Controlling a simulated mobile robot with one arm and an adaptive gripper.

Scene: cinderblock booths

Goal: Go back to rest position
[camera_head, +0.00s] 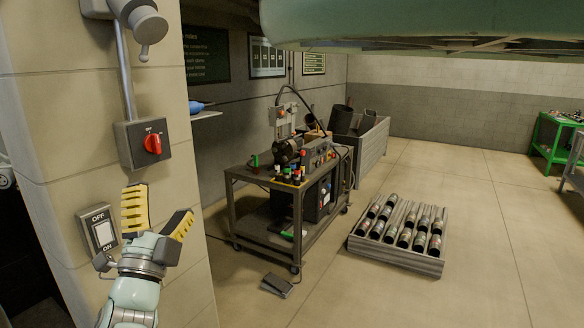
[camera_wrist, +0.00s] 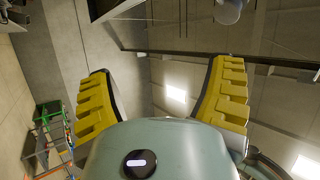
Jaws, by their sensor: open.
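My gripper (camera_head: 160,217) is at the lower left in the head view, with its yellow ridged fingers spread apart and nothing between them. It is in front of the cinderblock pillar, just right of the white OFF/ON rocker switch (camera_head: 103,234) and below the grey box with a red rotary knob (camera_head: 153,144). I cannot tell whether a finger touches the wall. In the wrist view the two yellow fingers of my gripper (camera_wrist: 163,85) stand wide apart, with ceiling and lights visible between them.
A metal cart (camera_head: 240,180) loaded with equipment stands right of the pillar. A foot pedal (camera_head: 277,285) lies before it. A rack of cylinders (camera_head: 395,255) sits on the floor. A green table (camera_head: 553,145) stands far right.

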